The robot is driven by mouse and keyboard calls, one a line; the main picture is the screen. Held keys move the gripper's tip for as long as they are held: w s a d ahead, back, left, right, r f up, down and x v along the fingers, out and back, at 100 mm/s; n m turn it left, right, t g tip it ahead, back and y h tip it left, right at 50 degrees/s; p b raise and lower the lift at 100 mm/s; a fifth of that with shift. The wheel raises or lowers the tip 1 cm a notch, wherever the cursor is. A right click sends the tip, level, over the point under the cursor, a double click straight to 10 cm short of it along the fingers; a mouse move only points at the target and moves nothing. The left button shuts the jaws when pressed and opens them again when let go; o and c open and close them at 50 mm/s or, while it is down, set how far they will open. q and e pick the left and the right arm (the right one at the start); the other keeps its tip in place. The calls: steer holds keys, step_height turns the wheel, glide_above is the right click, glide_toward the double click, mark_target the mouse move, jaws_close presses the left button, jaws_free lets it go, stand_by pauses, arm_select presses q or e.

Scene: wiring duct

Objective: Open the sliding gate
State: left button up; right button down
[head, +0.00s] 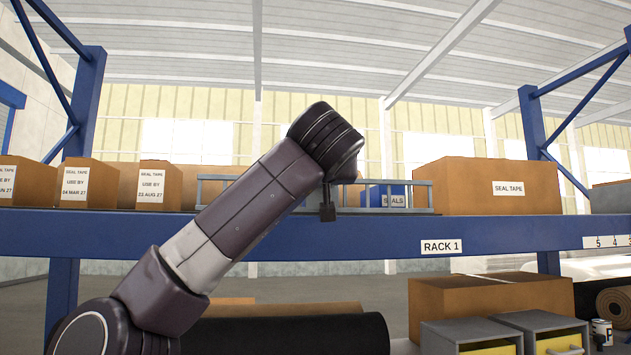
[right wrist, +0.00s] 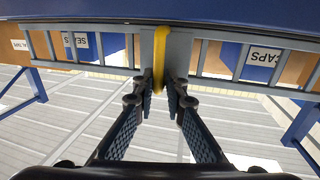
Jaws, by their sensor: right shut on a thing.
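The sliding gate is a low grey barred rail (head: 415,211) along the front of the upper shelf. The arm hides part of the gate and the handle there. My left gripper is not in view.
Behind the gate are a blue SEALS bin (head: 383,196) and a blue CAPS bin (right wrist: 262,55). Seal tape boxes (head: 88,187) stand left, and a large one (head: 485,187) stands right. The blue shelf beam (head: 520,232) runs below. Boxes and rolls lie on the lower level.

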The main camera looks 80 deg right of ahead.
steer(key=c, duration=2.1)
jaws_free()
steer(key=a, duration=0.4)
steer(key=s+a, duration=0.1)
steer(key=a, duration=0.3)
steer(key=s+a, duration=0.1)
steer(key=a, duration=0.2)
steer(key=shift+s+a, duration=0.2)
steer(key=shift+a, duration=0.2)
